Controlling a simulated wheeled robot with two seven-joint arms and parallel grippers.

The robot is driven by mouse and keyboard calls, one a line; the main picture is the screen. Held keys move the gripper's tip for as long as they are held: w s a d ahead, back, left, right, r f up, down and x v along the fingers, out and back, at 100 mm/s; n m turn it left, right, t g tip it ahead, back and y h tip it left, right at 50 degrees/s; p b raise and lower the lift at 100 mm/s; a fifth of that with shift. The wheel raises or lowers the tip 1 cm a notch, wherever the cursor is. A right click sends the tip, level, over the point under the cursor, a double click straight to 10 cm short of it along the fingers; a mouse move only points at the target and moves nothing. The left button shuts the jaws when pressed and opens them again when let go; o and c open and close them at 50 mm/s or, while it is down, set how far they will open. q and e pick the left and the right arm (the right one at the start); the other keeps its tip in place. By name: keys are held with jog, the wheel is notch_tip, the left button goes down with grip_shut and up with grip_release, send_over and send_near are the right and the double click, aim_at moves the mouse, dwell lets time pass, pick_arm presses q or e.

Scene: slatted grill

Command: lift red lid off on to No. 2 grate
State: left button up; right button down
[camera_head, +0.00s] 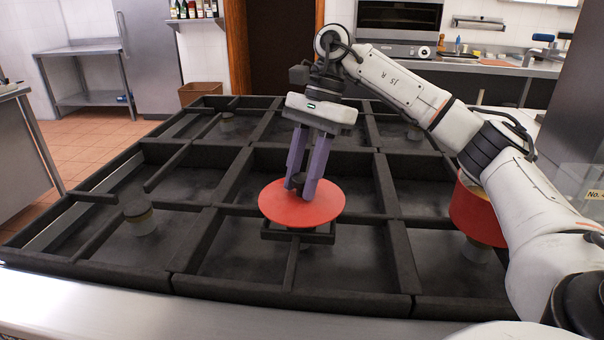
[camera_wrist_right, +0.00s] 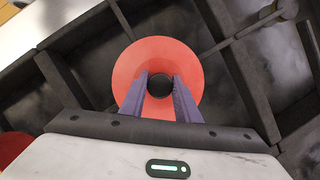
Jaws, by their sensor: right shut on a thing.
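The red lid (camera_head: 274,207) is a flat round disc with a dark knob (camera_wrist_right: 160,86) at its centre. My right gripper (camera_head: 303,186) comes down from above with its purple fingers closed on the knob. The lid is level, over a small dark square support (camera_head: 322,238) in the middle cell of the front row. I cannot tell whether it touches the support. A red pot (camera_head: 474,215) stands at the right, partly hidden behind my right arm. No number shows on the grate cells. My left gripper is out of view.
The dark slatted grill (camera_head: 232,293) is split into several cells by raised bars. Round grey burners stand in some cells, one at the front left (camera_head: 140,219). A clear plate with a "No." label (camera_head: 594,195) is at the right edge. A pale counter edge (camera_head: 90,306) runs along the front.

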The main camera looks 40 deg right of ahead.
jog(key=shift+f, duration=0.35)
jog(key=shift+f+b, duration=0.4)
jog(key=shift+f, duration=0.2)
jog(key=c, duration=1.3)
grip_release()
jog(key=shift+o, duration=0.2)
